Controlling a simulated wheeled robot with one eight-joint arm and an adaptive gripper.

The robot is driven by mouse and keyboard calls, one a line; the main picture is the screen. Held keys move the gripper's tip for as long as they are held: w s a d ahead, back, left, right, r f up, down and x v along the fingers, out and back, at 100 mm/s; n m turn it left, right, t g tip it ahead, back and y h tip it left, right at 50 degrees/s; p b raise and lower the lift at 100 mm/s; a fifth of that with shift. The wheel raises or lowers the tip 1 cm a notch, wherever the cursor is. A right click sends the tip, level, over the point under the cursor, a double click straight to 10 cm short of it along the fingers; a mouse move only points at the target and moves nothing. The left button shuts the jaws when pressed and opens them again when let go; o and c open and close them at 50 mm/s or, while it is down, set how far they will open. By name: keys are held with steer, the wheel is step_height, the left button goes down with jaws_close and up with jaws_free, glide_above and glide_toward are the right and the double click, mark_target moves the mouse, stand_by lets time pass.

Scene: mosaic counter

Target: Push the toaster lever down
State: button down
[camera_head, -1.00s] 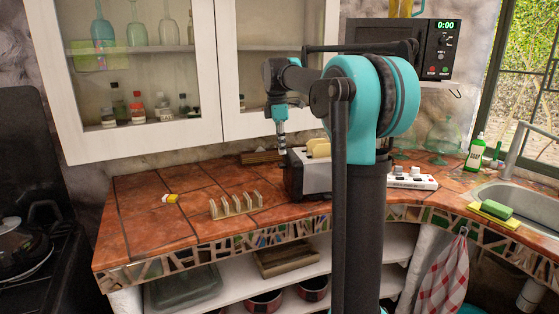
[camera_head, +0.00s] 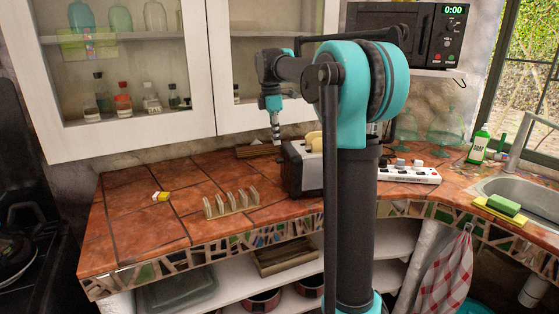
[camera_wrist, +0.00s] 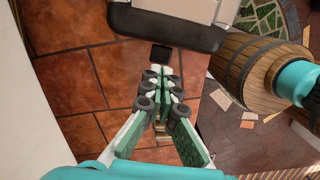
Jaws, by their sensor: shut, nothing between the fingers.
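The toaster (camera_head: 312,178), metal with dark ends and pale bread in its top, stands on the tiled counter. It is partly hidden behind my arm in the head view. In the wrist view its dark end (camera_wrist: 165,32) is at the top, with the black lever knob (camera_wrist: 161,54) sticking out from it. My gripper (camera_wrist: 161,72) is shut and empty, with its fingertips close to the knob. I cannot tell whether they touch. In the head view my gripper (camera_head: 276,141) points down beside the toaster's left end.
A white power strip (camera_head: 410,173) is right of the toaster. Wall cabinets (camera_head: 130,140) hang above. A wooden barrel (camera_wrist: 245,65) shows in the wrist view.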

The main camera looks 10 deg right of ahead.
mark_target(277, 159)
steer(key=shift+d+f, duration=0.15)
steer(key=shift+f, duration=1.1)
steer(key=shift+d+f, duration=0.15)
steer(key=shift+f, duration=1.05)
steer(key=shift+f, duration=2.65)
steer(key=a, duration=0.1)
steer(key=a+r, duration=0.1)
steer(key=a, duration=0.1)
steer(key=shift+s, duration=0.1)
steer(key=shift+r, duration=0.1)
step_height(277, 159, up, 12)
steer(key=a, duration=0.1)
steer(key=shift+a, duration=0.1)
